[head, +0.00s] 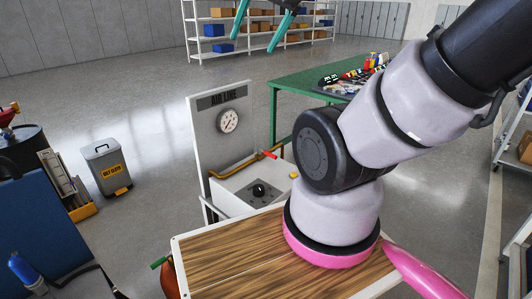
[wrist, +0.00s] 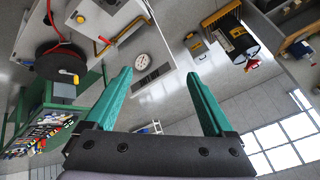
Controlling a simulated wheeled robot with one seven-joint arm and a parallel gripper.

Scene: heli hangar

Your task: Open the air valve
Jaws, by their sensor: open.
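The red lever (head: 269,155) of what looks like the air valve sits on a brass pipe (head: 236,165) in front of an upright grey panel. A round gauge (head: 228,120) is on that panel and also shows in the wrist view (wrist: 142,60). A red lever (wrist: 104,40) shows there by the yellowish pipe. My gripper (head: 252,46) has teal fingers, seen at the top edge of the head view; in the wrist view (wrist: 158,73) they are spread, with nothing between them. The gripper is apart from the valve.
A white box with a black knob (head: 259,190) stands below the pipe. A green table (head: 290,85) with loose items is behind. A grey bin (head: 107,168) stands left on open floor. Shelves (head: 200,30) line the back. A black reel (wrist: 58,65) shows in the wrist view.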

